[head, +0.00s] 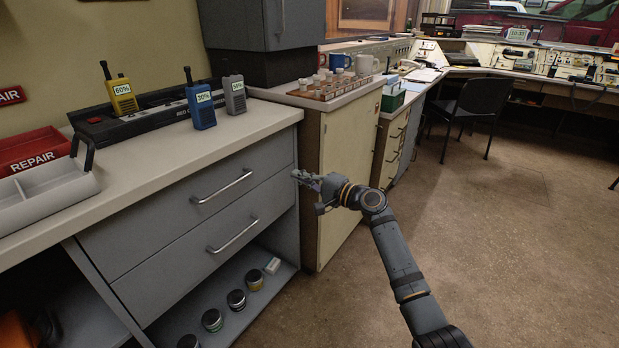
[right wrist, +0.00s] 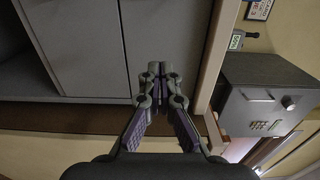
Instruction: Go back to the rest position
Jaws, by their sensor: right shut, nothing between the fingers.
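My right gripper (head: 305,180) is shut and empty in the head view. It hangs in the air in front of the grey drawer unit (head: 170,225), near the right end of its drawers. In the right wrist view, the shut fingertips (right wrist: 157,70) point at the grey drawer fronts (right wrist: 163,35) with nothing between them. I cannot tell the exact gap between the fingertips and the unit. My left gripper and arm are not in view.
Yellow (head: 121,93), blue (head: 201,107) and grey (head: 234,95) radios stand on the counter (head: 255,120). A red tray (head: 35,150) and a white tray (head: 45,190) are at left. Tins (head: 236,299) line the low shelf. A chair (head: 480,110) stands behind; the floor (head: 490,260) at right is clear.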

